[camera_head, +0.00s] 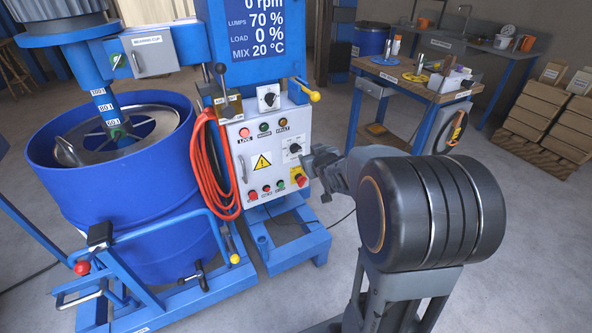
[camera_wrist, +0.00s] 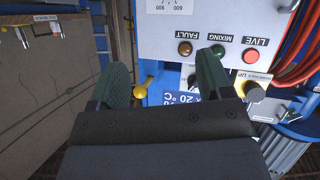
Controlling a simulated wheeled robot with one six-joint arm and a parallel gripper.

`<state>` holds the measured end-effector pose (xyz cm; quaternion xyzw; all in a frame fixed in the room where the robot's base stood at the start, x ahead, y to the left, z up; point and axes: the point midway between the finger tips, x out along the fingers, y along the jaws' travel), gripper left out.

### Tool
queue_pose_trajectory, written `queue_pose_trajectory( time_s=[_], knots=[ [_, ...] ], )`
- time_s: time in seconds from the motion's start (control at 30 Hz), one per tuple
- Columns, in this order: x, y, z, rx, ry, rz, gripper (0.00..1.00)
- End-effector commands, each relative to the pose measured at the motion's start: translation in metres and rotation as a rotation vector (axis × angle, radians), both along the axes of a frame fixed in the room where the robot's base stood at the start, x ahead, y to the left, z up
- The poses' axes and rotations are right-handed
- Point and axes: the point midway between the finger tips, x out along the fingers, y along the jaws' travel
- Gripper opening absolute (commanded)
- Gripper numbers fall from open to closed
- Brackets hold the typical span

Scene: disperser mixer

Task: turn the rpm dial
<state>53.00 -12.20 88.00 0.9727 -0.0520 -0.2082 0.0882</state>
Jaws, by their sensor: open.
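The rpm dial (camera_head: 294,148) is a small black knob on a white plate, on the right side of the grey control panel. In the wrist view, only the edge of a white plate with numbers 600 and 900 (camera_wrist: 166,6) shows at the top; its knob is out of frame. My gripper (camera_head: 314,168) is beside the panel's right edge, close to the dial; whether it touches is unclear.
Indicator lights (camera_head: 264,127) sit above the dial, and coloured buttons (camera_head: 280,185) below. A yellow-balled lever (camera_head: 314,96) sticks out at the panel's upper right. A second black knob (camera_head: 268,97) is above.

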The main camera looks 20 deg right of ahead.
Motion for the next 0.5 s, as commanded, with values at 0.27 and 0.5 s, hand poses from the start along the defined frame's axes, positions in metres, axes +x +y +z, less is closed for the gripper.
queue_pose_trajectory(
  time_s=[0.27,0.5],
  knots=[
    [0.039,-0.027,-0.088,0.019,-0.297,0.175,0.72],
    [0.047,-0.032,-0.106,0.046,-0.400,0.246,0.72]
  ],
)
